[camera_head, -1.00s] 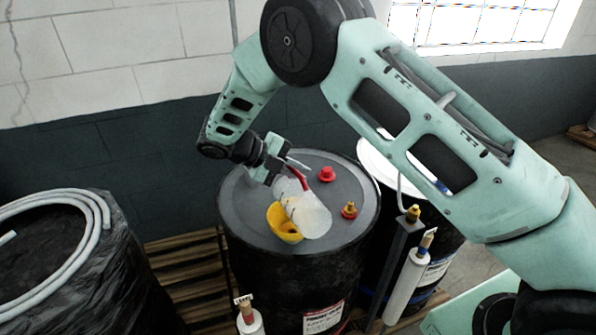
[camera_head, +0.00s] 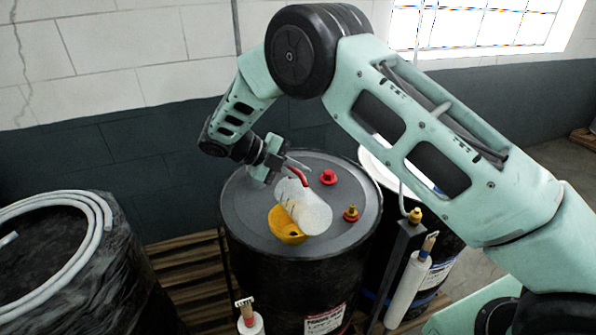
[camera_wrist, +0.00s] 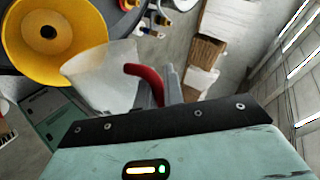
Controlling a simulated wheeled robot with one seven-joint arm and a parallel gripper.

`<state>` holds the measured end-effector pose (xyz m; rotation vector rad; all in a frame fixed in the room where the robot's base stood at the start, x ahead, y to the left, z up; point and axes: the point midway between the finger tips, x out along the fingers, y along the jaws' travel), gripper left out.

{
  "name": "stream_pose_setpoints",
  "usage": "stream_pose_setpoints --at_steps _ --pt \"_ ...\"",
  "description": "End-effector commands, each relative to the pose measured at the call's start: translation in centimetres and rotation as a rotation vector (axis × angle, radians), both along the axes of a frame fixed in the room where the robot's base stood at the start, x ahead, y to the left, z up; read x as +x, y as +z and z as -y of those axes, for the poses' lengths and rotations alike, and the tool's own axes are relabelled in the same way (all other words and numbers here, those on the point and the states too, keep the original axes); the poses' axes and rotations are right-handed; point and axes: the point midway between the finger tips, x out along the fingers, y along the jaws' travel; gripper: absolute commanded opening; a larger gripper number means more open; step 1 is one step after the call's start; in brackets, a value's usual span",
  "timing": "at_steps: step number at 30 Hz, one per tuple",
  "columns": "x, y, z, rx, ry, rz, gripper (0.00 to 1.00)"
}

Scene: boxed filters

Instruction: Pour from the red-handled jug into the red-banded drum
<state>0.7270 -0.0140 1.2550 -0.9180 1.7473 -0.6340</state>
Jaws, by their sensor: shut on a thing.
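The red-handled jug (camera_head: 308,210) is a translucent whitish container, strongly tilted above the drum lid. My gripper (camera_head: 285,165) is shut on its red handle (camera_head: 299,176). The wrist view shows the jug (camera_wrist: 103,75) and the fingers (camera_wrist: 165,88) at the red handle. A yellow funnel (camera_head: 284,228) sits on the dark grey lid of the black drum (camera_head: 285,280), with the jug close over it and partly hiding it. The drum has a label with red print; a red band is hardly visible. I cannot tell whether liquid is flowing.
A white-topped drum (camera_head: 440,268) stands behind right. A black-wrapped drum with a coiled hose (camera_head: 100,215) is at left. A post (camera_head: 400,255) and white rolls (camera_head: 408,290) stand in front.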

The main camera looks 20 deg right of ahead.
Motion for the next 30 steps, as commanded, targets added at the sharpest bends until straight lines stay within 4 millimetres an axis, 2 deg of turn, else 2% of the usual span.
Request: stream_pose_setpoints --at_steps 30 --pt "1.2 -0.1 0.0 0.0 -0.001 -0.09 0.0"
